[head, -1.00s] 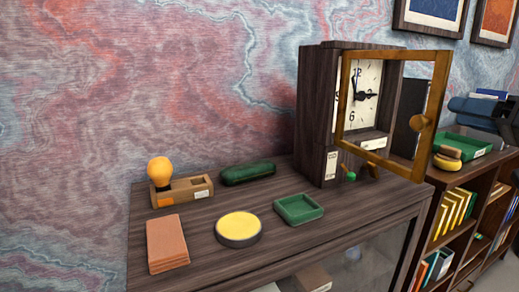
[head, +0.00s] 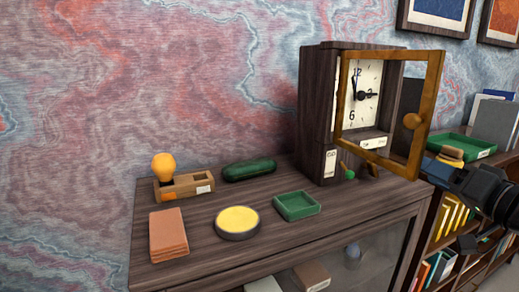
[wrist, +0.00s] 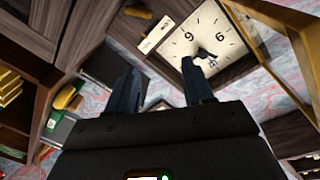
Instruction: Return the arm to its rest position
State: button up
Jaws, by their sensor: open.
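My gripper (head: 432,170) is at the right of the head view, beside the lower right corner of the open clock door (head: 432,100). In the wrist view my gripper (wrist: 161,84) shows two dark fingers spread apart with nothing between them. The clock (head: 318,110) is a dark wooden case with a pale dial (head: 362,92), standing at the right end of the cabinet top. The dial also shows upside down in the wrist view (wrist: 207,38), beyond the fingers. I cannot tell whether the gripper touches the door frame.
On the cabinet top (head: 200,232) are a yellow bulb (head: 163,166) in a wooden holder, a green case (head: 249,169), a green tray (head: 280,213), a yellow-topped round tin (head: 237,221) and terracotta coasters (head: 168,234). A bookshelf (head: 434,222) with another green tray (head: 480,147) stands right.

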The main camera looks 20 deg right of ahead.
jog(key=s+a+f+g+h, duration=0.1)
jog(key=s+a+f, duration=0.4)
jog(key=a+f, duration=0.4)
jog(key=s+a+f+g+h, duration=0.1)
jog(key=s+a+f+g, duration=0.1)
jog(key=s+a+f, duration=0.55)
jog(key=s+a+f+n+y, duration=0.1)
jog(key=s+a+n, duration=0.3)
jog(key=s, duration=0.5)
jog(key=s+a+f+n+y, duration=0.1)
jog(key=s+a+n+y, duration=0.1)
jog(key=s+a+n, duration=0.2)
jog(key=s+a, duration=0.3)
jog(key=s, duration=0.3)
jog(key=shift+f, duration=0.2)
jog(key=shift+s+a, duration=0.1)
